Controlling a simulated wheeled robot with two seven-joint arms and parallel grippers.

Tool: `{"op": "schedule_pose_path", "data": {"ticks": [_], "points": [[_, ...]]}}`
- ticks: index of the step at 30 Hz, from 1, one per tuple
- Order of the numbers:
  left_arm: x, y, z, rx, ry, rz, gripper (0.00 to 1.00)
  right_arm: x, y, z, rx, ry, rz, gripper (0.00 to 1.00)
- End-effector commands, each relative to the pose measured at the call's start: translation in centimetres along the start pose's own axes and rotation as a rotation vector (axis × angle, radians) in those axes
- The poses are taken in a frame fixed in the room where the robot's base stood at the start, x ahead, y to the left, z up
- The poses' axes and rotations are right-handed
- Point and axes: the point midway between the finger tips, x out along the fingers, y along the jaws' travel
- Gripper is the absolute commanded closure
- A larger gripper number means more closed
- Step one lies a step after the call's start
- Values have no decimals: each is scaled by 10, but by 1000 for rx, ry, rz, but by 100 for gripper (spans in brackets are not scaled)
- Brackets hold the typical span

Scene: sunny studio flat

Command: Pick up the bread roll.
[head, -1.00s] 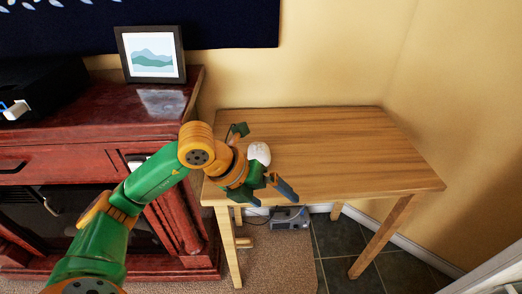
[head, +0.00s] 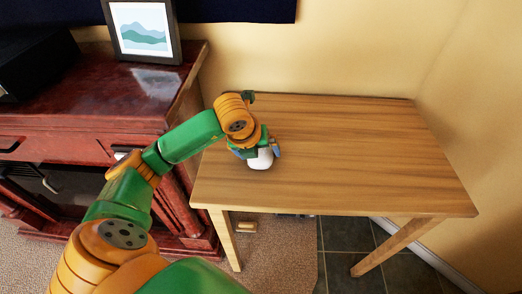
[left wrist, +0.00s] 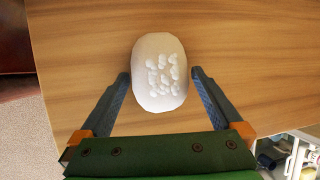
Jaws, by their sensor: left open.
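The bread roll (head: 262,160) is a small, whitish, rounded oblong on the wooden table (head: 350,150), near its left side. In the left wrist view the roll (left wrist: 160,72) is pale, with bumpy patches on top, and lies on the bare wood. My left gripper (head: 256,153) is at the roll, pointing down at the table. Its blue-padded fingers (left wrist: 160,78) are open, one on each side of the roll's near half. A gap shows on both sides, and the left one looks narrower. The gripper hides part of the roll in the head view. My right gripper is not in view.
The rest of the tabletop is clear. A dark red cabinet (head: 75,115) stands close to the table's left, bearing a framed picture (head: 145,31) and a black box (head: 32,60). A yellow wall is behind. Under the table, some equipment (left wrist: 301,158) shows in the left wrist view.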

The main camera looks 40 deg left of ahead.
Motion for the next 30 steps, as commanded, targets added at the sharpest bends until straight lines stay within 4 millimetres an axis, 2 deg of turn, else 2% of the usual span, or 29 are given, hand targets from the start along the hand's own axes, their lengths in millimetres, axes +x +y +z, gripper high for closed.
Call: {"op": "schedule_pose_path", "data": {"ticks": [3, 4, 12, 19, 23, 26, 30], "points": [[0, 0, 0, 0, 0, -1, 0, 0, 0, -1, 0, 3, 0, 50], [0, 0, 0, 0, 0, -1, 5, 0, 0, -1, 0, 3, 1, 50], [0, 0, 0, 0, 1, -1, 77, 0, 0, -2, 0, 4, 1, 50], [-1, -1, 0, 0, 0, -2, 77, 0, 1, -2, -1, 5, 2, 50], [-10, -3, 4, -1, -3, -3, 77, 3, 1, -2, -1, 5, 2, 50], [-26, -7, 12, -1, -5, -5, 77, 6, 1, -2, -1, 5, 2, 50], [-70, -20, 0, 5, -6, -9, 77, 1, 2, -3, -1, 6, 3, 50]]}}
